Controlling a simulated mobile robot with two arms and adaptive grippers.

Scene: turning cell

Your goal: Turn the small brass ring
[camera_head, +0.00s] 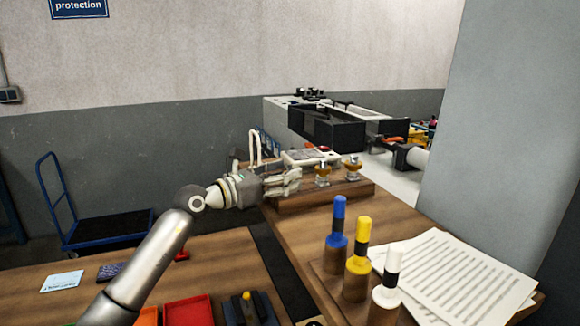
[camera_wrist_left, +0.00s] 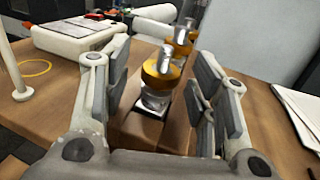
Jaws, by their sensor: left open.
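Two brass-ringed metal fittings stand upright on a wooden block (camera_head: 310,199). The left fitting (camera_head: 322,175) shows nearer in the left wrist view (camera_wrist_left: 162,72), with a wide brass ring and a silver pin on top. The other fitting (camera_head: 353,167) stands behind it in that view (camera_wrist_left: 183,40). I cannot tell surely which ring is smaller. My left gripper (camera_head: 296,180) is open, level with the fittings, just left of the nearer one. In the wrist view its fingers (camera_wrist_left: 160,85) are spread on either side of that fitting, with gaps; I see no contact. My right gripper is not in view.
Blue (camera_head: 337,228), yellow (camera_head: 358,250) and white (camera_head: 387,290) topped pegs stand on a board at the front. Printed sheets (camera_head: 460,280) lie to their right. A grey machine (camera_head: 325,128) stands behind the block. A red tray (camera_head: 190,312) is at the front left.

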